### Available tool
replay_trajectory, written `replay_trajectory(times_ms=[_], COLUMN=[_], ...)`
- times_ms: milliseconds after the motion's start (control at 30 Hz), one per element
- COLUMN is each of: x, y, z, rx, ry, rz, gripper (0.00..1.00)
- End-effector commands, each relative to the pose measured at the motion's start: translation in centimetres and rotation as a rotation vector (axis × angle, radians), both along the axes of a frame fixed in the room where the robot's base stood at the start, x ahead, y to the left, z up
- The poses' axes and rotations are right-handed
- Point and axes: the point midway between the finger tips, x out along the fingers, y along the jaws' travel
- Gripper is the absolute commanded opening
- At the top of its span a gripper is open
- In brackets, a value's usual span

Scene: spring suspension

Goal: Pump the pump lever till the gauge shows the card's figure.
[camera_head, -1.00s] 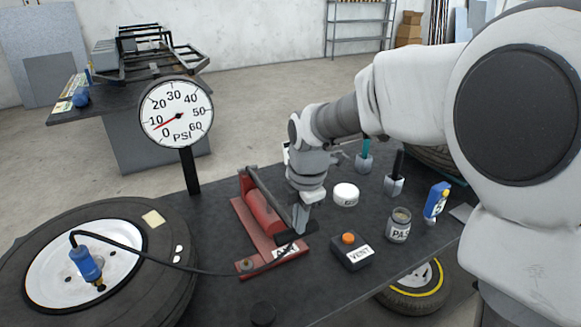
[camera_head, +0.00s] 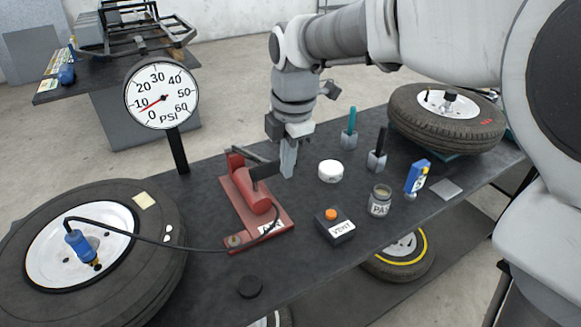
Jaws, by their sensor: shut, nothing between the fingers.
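The red pump (camera_head: 254,198) lies on the dark bench, on a red base. Its dark lever (camera_head: 262,169) stands raised at the pump's far end. My gripper (camera_head: 288,172) is shut just right of the lever's dark grip, with nothing between its fingers. I cannot tell whether it touches the lever. The round PSI gauge (camera_head: 163,94) stands on a black post behind the pump. Its red needle points low left, near the 10 mark. A small cream card (camera_head: 144,200) lies on the left tyre; I can read no figure on it.
A black hose runs from the pump to the blue valve fitting (camera_head: 81,245) on the left wheel (camera_head: 150,255). Right of the pump are a VENT box (camera_head: 334,227) with an orange button, a jar (camera_head: 380,201), a white puck (camera_head: 330,171) and a blue holder (camera_head: 417,178).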

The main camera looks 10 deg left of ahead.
Motion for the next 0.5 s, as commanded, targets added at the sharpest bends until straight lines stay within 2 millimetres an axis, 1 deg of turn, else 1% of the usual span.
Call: replay_trajectory(times_ms=[33,200,500], x=[-0.1,-0.2,-0.3], y=[0.0,-0.2,-0.2], z=[0.8,1.9,2.0], rx=[0.001,0.001,0.001], ry=[-0.003,-0.002,-0.002], rz=[0.0,0.001,0.001], gripper=[0.0,0.0,0.0])
